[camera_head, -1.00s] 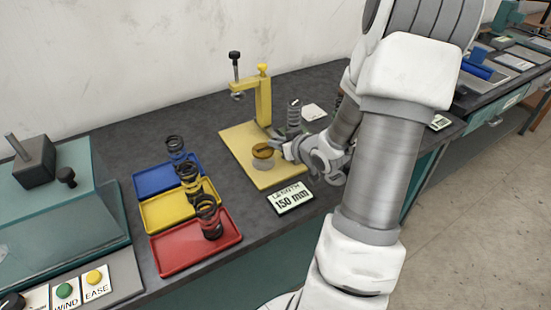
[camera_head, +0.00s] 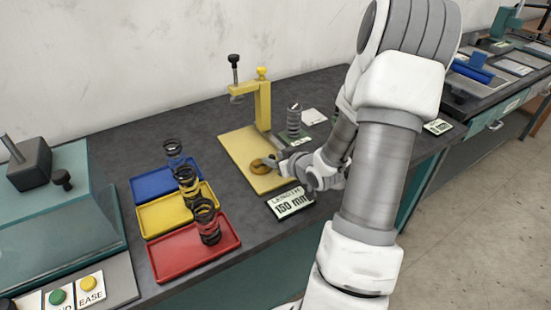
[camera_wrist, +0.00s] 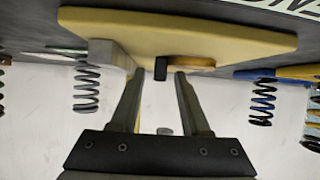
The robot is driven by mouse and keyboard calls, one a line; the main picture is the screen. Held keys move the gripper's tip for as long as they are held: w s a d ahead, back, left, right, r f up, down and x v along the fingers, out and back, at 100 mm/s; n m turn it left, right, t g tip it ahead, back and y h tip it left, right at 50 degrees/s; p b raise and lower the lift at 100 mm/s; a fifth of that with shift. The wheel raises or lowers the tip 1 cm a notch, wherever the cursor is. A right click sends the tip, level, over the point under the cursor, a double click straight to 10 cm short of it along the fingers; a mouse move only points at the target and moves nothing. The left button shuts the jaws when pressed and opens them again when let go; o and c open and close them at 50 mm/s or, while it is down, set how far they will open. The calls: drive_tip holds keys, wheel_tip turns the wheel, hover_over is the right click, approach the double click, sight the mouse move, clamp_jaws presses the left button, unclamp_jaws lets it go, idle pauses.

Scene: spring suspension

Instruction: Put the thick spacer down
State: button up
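The thick spacer (camera_head: 259,166) is a brass-brown disc low on the yellow baseplate (camera_head: 240,146) of the clamp stand, and it appears to rest there. In the wrist view the spacer (camera_wrist: 196,63) shows just past the fingertips, with a small dark tab (camera_wrist: 161,68) at its side. My gripper (camera_wrist: 160,78) has its two fingers apart, with the tab between them and a gap on each side. In the head view my gripper (camera_head: 278,162) is right beside the spacer; its wrist hides part of the plate.
The yellow clamp post (camera_head: 262,103) rises behind the spacer. A grey spring (camera_head: 294,121) stands to its right. The length sign (camera_head: 290,202) is in front. Blue, yellow and red trays (camera_head: 195,250) with dark springs are at left; bare dark bench lies between.

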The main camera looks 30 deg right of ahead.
drive_tip(key=shift+r, duration=0.1)
drive_tip(key=shift+s+r, duration=0.15)
drive_tip(key=shift+r, duration=0.05)
drive_tip(key=p+v, duration=0.2)
drive_tip(key=v, duration=0.7)
drive_tip(key=shift+r+p, duration=0.15)
drive_tip(key=shift+p, duration=0.25)
drive_tip(key=s+p, duration=0.1)
drive_tip(key=p, duration=0.3)
drive_tip(key=shift+r, duration=0.35)
drive_tip(key=s+p, duration=0.1)
drive_tip(key=p, duration=0.2)
drive_tip(key=shift+s+r, duration=0.1)
